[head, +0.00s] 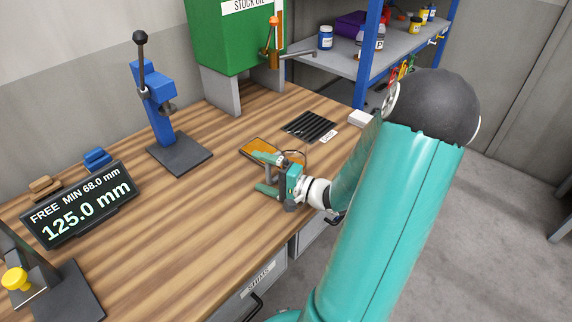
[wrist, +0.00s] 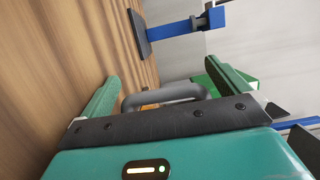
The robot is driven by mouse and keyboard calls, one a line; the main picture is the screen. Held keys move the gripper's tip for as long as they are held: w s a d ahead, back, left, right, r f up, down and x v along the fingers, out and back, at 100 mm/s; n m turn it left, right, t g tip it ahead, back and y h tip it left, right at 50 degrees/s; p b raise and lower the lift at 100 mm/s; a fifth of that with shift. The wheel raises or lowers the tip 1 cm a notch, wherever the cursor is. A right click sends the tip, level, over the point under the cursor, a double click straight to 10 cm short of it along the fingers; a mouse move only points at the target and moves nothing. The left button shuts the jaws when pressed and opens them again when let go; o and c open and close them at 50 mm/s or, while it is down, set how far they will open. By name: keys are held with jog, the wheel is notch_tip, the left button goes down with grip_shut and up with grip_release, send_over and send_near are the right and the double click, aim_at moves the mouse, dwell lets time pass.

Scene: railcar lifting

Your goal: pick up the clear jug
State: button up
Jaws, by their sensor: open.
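My gripper (head: 265,173) is open over the front right part of the wooden bench, its two green fingers pointing left in the head view. In the wrist view the fingers of my gripper (wrist: 160,82) stand wide apart. A grey loop, shaped like a handle (wrist: 165,94), shows between them; I cannot tell whether it touches either finger or belongs to the jug. I cannot make out the clear jug's body for certain in either view; a thin dark curved outline shows just behind my gripper in the head view.
An orange-topped tray (head: 256,147) lies just behind my gripper, with a black ribbed mat (head: 309,127) farther back. A blue press (head: 152,100) stands at the back left. A display (head: 80,205) reads 125.0 mm. A green cabinet (head: 232,40) stands behind. The bench's middle is clear.

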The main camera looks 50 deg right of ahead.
jog(key=shift+w+a, duration=0.15)
jog(key=shift+w, duration=0.2)
jog(key=shift+s, duration=0.1)
jog(key=c, duration=1.1)
jog(key=shift+r, duration=0.1)
